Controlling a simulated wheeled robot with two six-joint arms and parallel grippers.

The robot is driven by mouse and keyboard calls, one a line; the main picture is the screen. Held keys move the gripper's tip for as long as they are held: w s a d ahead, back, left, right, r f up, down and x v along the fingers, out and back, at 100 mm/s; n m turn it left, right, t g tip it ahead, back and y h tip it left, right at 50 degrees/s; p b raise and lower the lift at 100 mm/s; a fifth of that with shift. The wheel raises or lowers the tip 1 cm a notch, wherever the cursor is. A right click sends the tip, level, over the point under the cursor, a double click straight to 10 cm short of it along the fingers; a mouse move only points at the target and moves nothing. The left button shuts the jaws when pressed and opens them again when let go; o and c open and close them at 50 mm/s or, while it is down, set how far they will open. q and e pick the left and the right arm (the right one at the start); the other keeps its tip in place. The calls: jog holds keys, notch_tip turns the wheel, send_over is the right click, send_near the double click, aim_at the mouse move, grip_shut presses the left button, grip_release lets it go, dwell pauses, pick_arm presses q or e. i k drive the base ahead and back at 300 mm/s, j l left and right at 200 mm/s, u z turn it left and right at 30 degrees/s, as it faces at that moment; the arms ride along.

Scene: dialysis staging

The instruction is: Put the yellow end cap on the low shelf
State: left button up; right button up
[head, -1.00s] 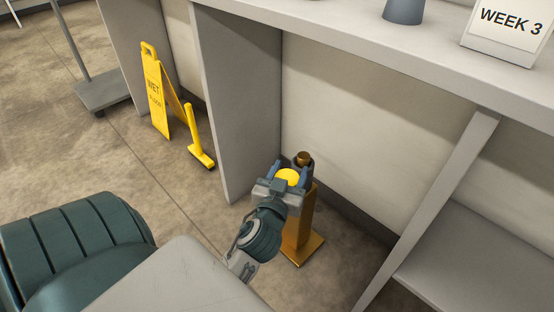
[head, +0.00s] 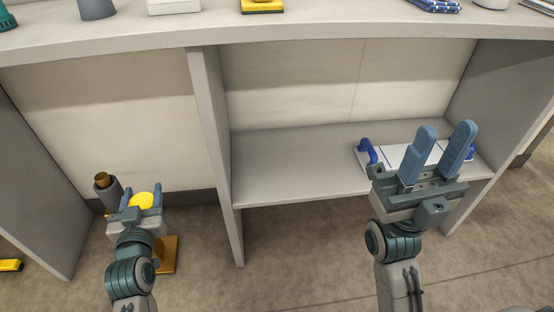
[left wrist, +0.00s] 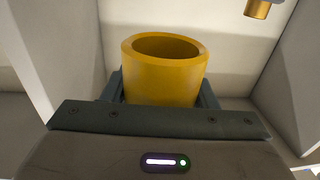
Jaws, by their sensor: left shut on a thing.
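The yellow end cap (head: 143,201) is between the fingers of my left gripper (head: 142,198), which is shut on it at the lower left of the head view. In the left wrist view the cap (left wrist: 165,80) is a hollow yellow cylinder with its open end showing. The low shelf (head: 285,165) is the grey board under the counter, to the right of my left gripper beyond an upright panel. My right gripper (head: 446,130) is open and empty, in front of the shelf's right part.
A white board with blue handles (head: 367,150) lies on the shelf's right part, partly hidden by my right gripper. The shelf's left part is clear. An upright panel (head: 216,150) bounds it. A gold stand (head: 168,256) and a brass-tipped grey cylinder (head: 107,192) are near my left gripper.

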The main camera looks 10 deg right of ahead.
aim_at(339, 167)
jog(key=k+z, duration=0.1)
jog(key=z, duration=0.25)
jog(key=l+z, duration=0.1)
jog(key=z, duration=0.25)
jog(key=k+l+z, duration=0.1)
jog(key=z, duration=0.2)
jog(key=i+l+z, duration=0.1)
jog(key=i+l, duration=0.15)
jog(key=l, duration=0.15)
jog(key=i+l+z, duration=0.1)
jog(key=i+l, duration=0.2)
jog(key=l, duration=0.1)
